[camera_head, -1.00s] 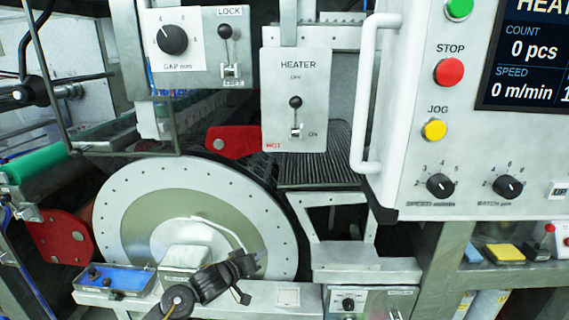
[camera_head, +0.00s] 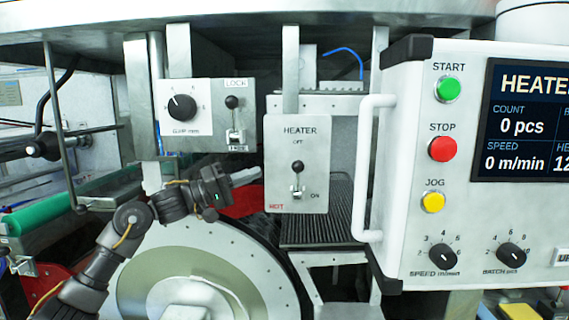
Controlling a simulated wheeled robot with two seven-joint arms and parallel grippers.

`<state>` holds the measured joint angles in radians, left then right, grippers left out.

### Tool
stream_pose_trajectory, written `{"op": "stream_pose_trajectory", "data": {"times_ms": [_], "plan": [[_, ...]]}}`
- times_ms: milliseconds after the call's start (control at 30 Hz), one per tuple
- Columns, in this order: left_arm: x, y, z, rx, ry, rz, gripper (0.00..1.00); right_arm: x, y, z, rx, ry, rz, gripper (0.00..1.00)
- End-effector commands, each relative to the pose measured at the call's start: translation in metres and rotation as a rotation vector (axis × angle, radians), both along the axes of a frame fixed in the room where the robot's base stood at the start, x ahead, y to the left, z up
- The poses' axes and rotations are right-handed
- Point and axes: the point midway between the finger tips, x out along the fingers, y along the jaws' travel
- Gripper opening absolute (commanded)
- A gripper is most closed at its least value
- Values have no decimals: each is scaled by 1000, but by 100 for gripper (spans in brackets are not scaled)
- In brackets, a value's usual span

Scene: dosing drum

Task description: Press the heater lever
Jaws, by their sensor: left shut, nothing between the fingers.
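The heater lever (camera_head: 297,168) has a black ball knob and sits on the pale heater panel (camera_head: 283,133), marked OFF above and ON below. Its knob stands between the two marks, over a metal base near ON. My left gripper (camera_head: 246,176) is shut and empty. It is just left of the heater panel, at about the lever's height, with its fingers pointing right toward the panel. A gap shows between the fingertips and the lever. My right gripper is not in view.
The lock lever (camera_head: 232,103) and gap knob (camera_head: 182,107) are on a panel up left. A white handle (camera_head: 367,170) and the control console (camera_head: 440,230) stand to the right. The large drum (camera_head: 240,262) is below, with a red bracket (camera_head: 243,201) behind my gripper.

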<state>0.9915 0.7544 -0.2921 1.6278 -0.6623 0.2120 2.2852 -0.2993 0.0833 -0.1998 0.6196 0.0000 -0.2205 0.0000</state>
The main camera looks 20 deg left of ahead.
Motion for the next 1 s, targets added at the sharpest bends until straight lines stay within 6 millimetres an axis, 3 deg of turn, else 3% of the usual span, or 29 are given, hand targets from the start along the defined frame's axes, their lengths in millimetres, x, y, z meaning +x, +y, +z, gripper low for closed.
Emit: {"op": "stream_pose_trajectory", "data": {"times_ms": [167,600,1000], "plan": [[8,-10,7,-3,1,-2,0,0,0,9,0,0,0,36],[51,-63,26,-1,0,1,0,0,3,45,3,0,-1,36],[61,-75,26,0,0,2,0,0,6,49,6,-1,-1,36]]}}
